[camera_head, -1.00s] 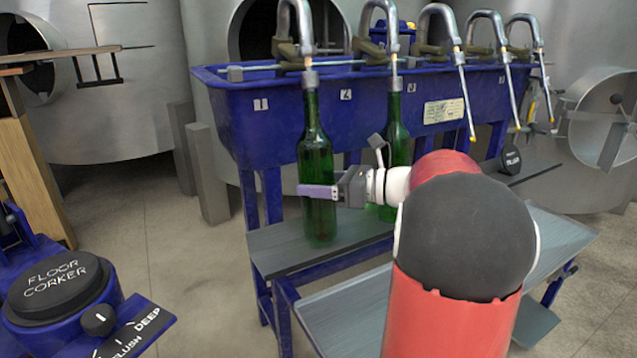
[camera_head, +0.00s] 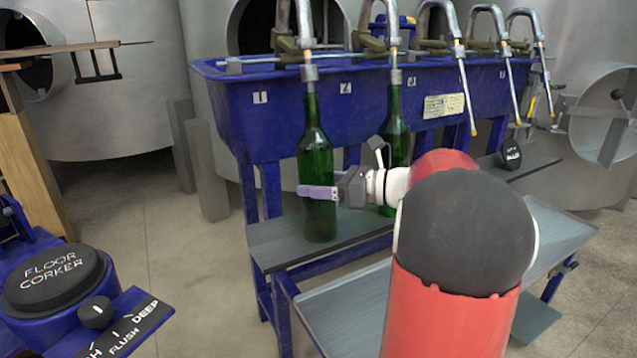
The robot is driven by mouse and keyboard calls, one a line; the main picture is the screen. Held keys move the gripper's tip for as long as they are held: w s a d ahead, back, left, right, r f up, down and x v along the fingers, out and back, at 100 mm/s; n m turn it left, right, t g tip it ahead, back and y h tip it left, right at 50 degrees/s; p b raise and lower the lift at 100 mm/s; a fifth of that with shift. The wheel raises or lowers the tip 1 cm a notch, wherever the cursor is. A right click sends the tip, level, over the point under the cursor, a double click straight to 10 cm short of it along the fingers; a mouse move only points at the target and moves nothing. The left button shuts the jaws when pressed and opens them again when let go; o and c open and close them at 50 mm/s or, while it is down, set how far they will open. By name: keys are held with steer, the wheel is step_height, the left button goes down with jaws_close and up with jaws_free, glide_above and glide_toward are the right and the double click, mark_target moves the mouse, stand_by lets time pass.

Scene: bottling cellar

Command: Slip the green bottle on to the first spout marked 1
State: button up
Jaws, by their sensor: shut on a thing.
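A green bottle (camera_head: 317,157) stands upright under the first spout (camera_head: 309,72), by the mark 1 (camera_head: 260,98) on the blue trough. The spout's lower end meets the bottle's mouth, and the bottle's base is at the grey shelf. My gripper (camera_head: 318,192) is shut on the lower body of this bottle, reaching in from the right. The far side of the grip is hidden. A second green bottle (camera_head: 394,128) hangs or stands at the second spout (camera_head: 394,70), by the mark 2, partly hidden behind my arm.
The blue trough (camera_head: 375,112) carries several spouts; those to the right have no bottle. The grey shelf (camera_head: 275,248) lies below, with a lower tray (camera_head: 345,318) in front. A floor corker (camera_head: 55,275) stands at lower left. Steel tanks stand behind.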

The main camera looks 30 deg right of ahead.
steer(key=o, duration=1.4)
steer(key=shift+f, duration=0.15)
